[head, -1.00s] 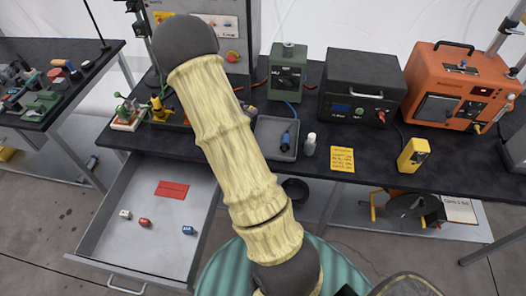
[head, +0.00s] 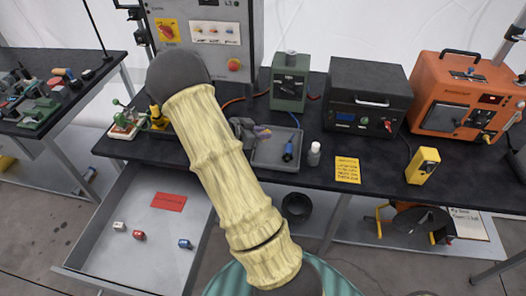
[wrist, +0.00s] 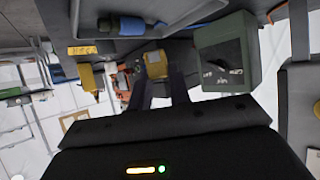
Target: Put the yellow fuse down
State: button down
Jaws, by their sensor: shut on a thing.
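The yellow fuse (wrist: 155,65) is between the two dark fingers of my gripper (wrist: 158,80) in the wrist view, and the gripper is shut on it. In the head view my gripper (head: 246,128) shows just right of my forearm, by the left end of the grey tray (head: 272,164) on the bench. My forearm hides part of the gripper, and the fuse is hard to make out there. I cannot tell its height above the bench.
The tray holds a blue-handled item (head: 288,151). The open drawer (head: 150,255) holds white, red and blue fuses and a red label (head: 169,201).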

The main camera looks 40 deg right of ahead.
send_over(261, 156)
notch_tip(261, 156, down, 4)
jog(key=shift+f, duration=0.1)
jog(key=shift+f, duration=1.8)
jog(key=shift+f, duration=0.15)
jog(key=c, duration=1.3)
grip_release()
